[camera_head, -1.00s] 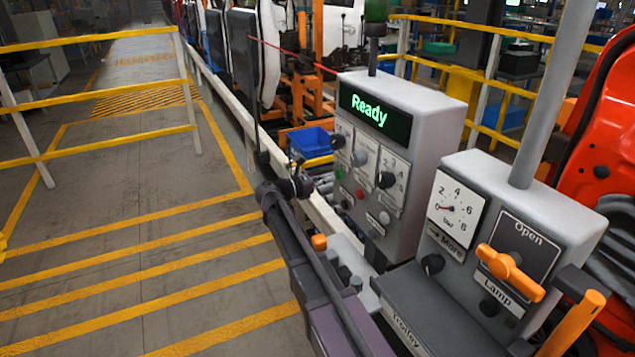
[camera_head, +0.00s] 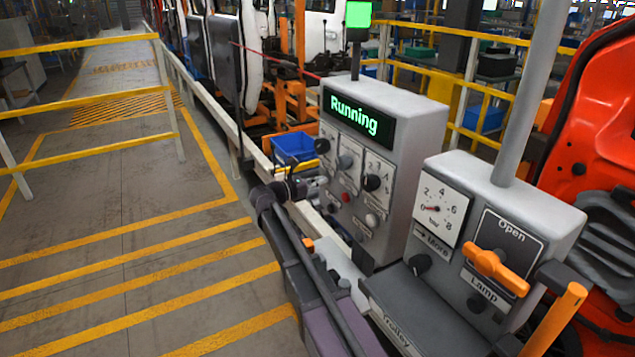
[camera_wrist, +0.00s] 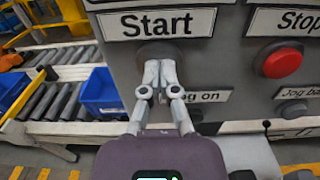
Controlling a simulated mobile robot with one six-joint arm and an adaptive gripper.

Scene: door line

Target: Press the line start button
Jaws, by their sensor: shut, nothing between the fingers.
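The grey control box (camera_head: 400,120) stands beside the line, and its screen (camera_head: 358,115) reads "Running" in green. The lamp on top (camera_head: 357,22) is lit bright green. In the wrist view the "Start" label (camera_wrist: 157,24) is right above my gripper (camera_wrist: 160,68). My gripper is shut and empty, its fingertips at the start button below that label. The fingers hide most of the button, so I cannot tell how far it is pressed in. The red stop button (camera_wrist: 283,64) sits to the right under a "Stop" label.
A "Jog on" label (camera_wrist: 210,97) lies just below right of the fingers. A second box with a gauge (camera_head: 438,207) and an orange handle (camera_head: 495,268) stands at right. A blue bin (camera_head: 293,147) is behind my arm. Yellow rails (camera_head: 85,101) border the left floor.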

